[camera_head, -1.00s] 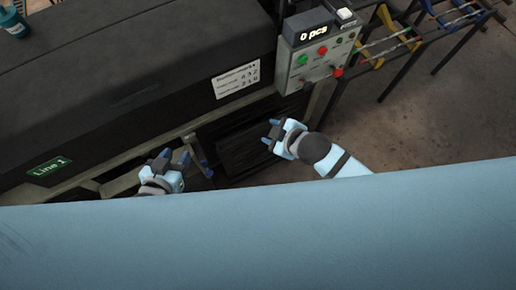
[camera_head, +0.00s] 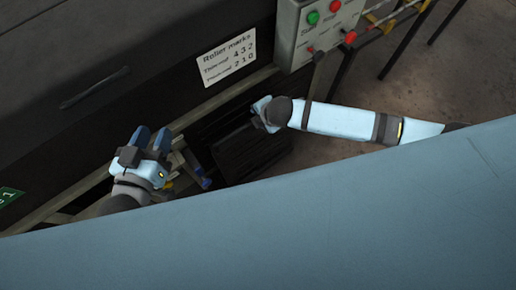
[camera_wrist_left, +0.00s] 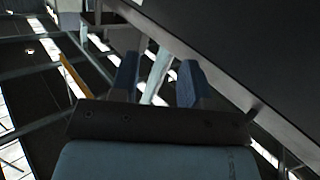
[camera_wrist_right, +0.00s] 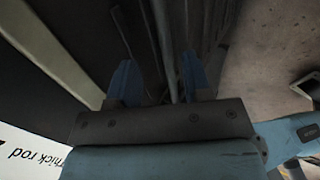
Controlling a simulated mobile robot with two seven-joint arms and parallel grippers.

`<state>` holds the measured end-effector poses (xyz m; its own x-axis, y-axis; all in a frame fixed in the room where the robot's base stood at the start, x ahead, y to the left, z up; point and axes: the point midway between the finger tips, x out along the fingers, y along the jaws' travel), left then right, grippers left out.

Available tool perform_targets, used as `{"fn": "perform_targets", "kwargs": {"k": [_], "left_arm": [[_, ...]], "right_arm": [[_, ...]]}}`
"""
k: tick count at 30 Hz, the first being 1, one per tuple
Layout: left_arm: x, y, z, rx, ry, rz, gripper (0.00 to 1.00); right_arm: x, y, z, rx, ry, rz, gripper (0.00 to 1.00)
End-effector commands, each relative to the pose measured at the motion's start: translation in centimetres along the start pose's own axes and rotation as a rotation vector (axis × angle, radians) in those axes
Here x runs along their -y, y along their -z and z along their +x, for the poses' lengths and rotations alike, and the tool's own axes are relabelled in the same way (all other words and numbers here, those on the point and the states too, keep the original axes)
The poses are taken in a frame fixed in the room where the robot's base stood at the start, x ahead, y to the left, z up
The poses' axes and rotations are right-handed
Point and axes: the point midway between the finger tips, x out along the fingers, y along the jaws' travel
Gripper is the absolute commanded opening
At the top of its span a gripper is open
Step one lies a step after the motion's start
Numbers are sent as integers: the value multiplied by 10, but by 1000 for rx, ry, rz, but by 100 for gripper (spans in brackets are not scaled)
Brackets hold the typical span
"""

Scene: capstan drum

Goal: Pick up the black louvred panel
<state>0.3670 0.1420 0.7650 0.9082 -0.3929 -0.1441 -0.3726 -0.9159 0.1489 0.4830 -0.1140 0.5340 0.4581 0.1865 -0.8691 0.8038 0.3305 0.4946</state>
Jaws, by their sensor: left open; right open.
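The black louvred panel (camera_head: 248,153) stands low in the dark opening under the machine's edge, in the middle of the head view. My right gripper (camera_head: 264,112) is at the panel's upper right edge, its fingers mostly hidden behind its own wrist. In the right wrist view the open fingers (camera_wrist_right: 158,80) point at dark, long-edged surfaces; I cannot tell whether they touch the panel. My left gripper (camera_head: 151,138) is open and empty, left of the panel and apart from it. The left wrist view shows its two blue fingers (camera_wrist_left: 157,85) spread with nothing held between them.
The long dark machine body (camera_head: 110,85) fills the upper left, with a white roller marks label (camera_head: 228,55). A grey control box (camera_head: 318,28) with coloured buttons hangs above my right arm. A rack (camera_head: 405,20) stands at the upper right. Brown floor (camera_head: 400,85) is free on the right.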

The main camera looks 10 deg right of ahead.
Motion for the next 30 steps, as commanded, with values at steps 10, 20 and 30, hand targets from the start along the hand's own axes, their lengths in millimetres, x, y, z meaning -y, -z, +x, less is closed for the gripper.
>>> {"fn": "perform_targets", "kwargs": {"k": [10,20,30], "left_arm": [[-12,21,4,-129,-46,-15,43],[-30,59,-1,-319,-120,-46,43],[-30,61,-2,-325,-122,-48,43]], "right_arm": [[4,0,35,-1,-1,0,45],[7,0,72,-2,0,1,45],[6,0,71,-2,0,1,22]]}}
